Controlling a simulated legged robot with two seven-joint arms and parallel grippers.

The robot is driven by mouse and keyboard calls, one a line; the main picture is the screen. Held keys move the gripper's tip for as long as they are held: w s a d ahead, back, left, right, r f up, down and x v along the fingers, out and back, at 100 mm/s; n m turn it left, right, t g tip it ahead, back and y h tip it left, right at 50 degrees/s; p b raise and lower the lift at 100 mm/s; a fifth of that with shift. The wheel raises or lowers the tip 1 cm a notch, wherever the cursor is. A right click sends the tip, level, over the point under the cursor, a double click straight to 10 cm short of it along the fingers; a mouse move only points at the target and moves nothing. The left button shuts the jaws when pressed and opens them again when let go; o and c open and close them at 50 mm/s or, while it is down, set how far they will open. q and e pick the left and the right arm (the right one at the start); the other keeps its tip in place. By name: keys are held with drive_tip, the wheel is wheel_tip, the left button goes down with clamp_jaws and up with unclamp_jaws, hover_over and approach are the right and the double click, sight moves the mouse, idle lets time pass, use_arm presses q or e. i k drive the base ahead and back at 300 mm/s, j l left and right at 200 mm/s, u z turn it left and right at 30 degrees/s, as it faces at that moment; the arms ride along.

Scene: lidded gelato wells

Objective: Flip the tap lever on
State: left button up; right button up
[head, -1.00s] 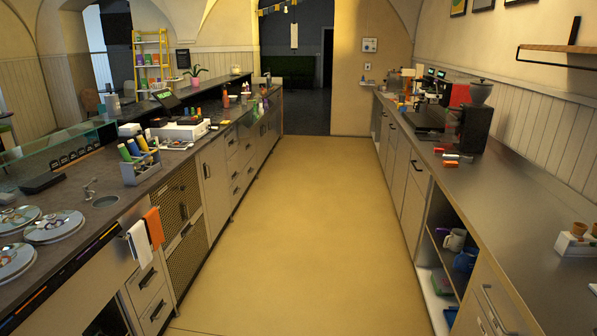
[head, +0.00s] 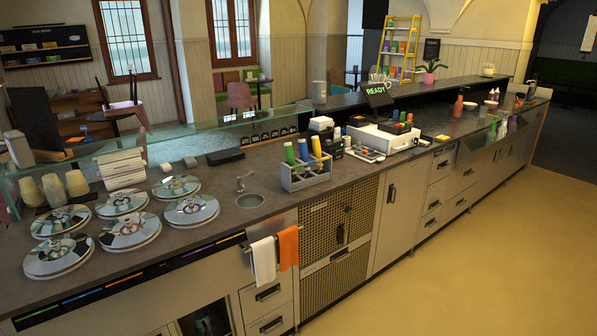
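A small metal tap (head: 240,184) stands on the dark counter (head: 330,190) in the head view, left of the middle. It is beside a small round sink basin (head: 250,201). Its lever is too small to make out, so I cannot tell how it is set. Neither of my grippers is in view.
Several round metal well lids (head: 122,201) lie left of the tap. A grey caddy with coloured bottles (head: 306,175) stands to its right. White and orange towels (head: 288,248) hang on the counter front below. The yellow floor (head: 460,270) on the right is clear.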

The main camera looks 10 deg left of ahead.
sight(251, 173)
drive_tip(key=i+l+u, duration=0.6)
drive_tip(key=l, duration=0.15)
drive_tip(key=i+l+u, duration=0.3)
drive_tip(key=l, duration=0.15)
drive_tip(key=i, duration=0.45)
drive_tip(key=i+l, duration=0.35)
drive_tip(key=i, duration=0.15)
drive_tip(key=i+l, duration=0.35)
drive_tip(key=i, duration=0.15)
drive_tip(key=z, duration=0.05)
